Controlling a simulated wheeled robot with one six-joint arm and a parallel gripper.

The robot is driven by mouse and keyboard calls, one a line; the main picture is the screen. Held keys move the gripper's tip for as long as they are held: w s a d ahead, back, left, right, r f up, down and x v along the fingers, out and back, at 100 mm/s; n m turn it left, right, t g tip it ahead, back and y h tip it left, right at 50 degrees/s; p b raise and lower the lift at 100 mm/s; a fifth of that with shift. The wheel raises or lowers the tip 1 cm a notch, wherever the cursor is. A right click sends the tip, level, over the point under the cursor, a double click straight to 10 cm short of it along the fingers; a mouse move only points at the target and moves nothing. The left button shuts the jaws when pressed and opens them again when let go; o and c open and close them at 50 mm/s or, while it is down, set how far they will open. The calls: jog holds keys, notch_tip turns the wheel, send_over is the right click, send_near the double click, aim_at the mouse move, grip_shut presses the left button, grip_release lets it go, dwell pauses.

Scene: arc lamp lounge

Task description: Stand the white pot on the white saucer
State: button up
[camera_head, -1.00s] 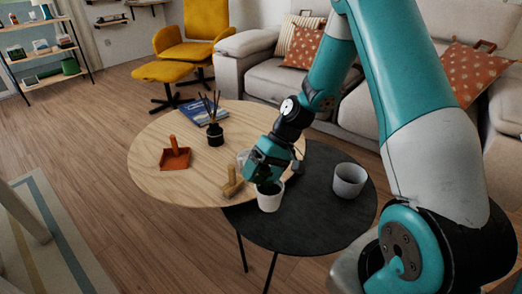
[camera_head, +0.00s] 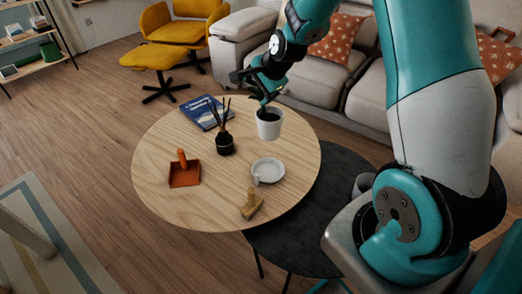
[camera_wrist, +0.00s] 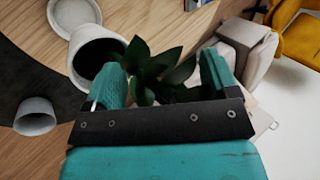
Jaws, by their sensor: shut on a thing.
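The white pot (camera_head: 269,127) holds dark soil and a green plant. It hangs upright or nearly so from my gripper (camera_head: 262,92), above the wooden table. In the wrist view the pot (camera_wrist: 84,66) is beside the left finger, and leaves show between the fingers of my gripper (camera_wrist: 162,82); the exact grip spot is hidden. The white saucer (camera_head: 270,166) lies on the wooden table, below the pot in the head view and apart from it. A small pale piece shows at its left side. The saucer (camera_wrist: 56,24) also shows at the wrist view's top left.
On the wooden table (camera_head: 165,140) are a black reed diffuser (camera_head: 225,144), a blue book (camera_head: 204,114), an orange dustpan-like item (camera_head: 185,174) and a wooden brush-like item (camera_head: 251,207). A grey pot (camera_wrist: 35,117) stands on the dark table (camera_head: 325,205). The sofa is behind.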

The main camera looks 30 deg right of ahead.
notch_tip(320, 180, down, 18)
jog(key=b, duration=0.3)
